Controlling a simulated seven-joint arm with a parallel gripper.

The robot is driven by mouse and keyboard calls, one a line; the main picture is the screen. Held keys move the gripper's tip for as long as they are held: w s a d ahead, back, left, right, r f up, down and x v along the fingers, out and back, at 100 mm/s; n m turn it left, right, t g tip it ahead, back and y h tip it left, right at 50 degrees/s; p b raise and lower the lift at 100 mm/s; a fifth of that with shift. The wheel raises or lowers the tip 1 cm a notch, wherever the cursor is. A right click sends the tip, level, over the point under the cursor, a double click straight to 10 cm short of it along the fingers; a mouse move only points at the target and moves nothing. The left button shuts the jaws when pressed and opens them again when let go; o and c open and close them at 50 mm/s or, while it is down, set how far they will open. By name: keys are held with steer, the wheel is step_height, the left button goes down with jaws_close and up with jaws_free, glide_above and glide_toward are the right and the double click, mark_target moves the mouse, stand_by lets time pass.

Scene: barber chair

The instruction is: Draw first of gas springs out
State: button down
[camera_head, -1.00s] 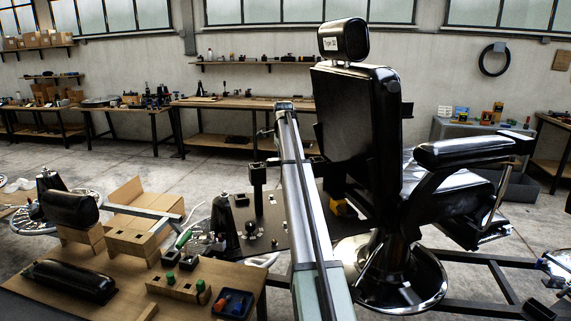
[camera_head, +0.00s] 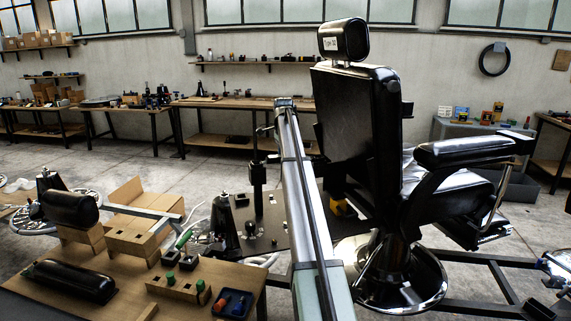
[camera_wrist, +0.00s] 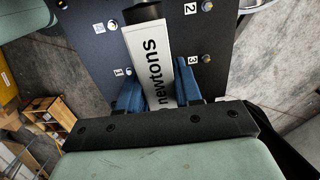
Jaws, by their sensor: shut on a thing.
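In the wrist view my gripper (camera_wrist: 160,92) has its blue fingers closed on both sides of a gas spring (camera_wrist: 155,62). The gas spring's flat side is pale and carries the word "newtons". It lies against or just in front of a dark panel (camera_wrist: 98,40) with small number labels and brass-coloured fittings; its far end is cut off at the top edge, and I cannot tell whether it is clear of the panel. In the head view I cannot make out my fingers or the held spring.
The black barber chair (camera_head: 357,125) stands right of centre on a round chrome base (camera_head: 425,292). A wooden bench (camera_head: 128,292) with boxes, black pads and a blue tray (camera_head: 233,303) is at the lower left. Concrete floor (camera_head: 230,155) is open behind.

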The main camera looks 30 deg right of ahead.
steer(key=shift+r, duration=1.15)
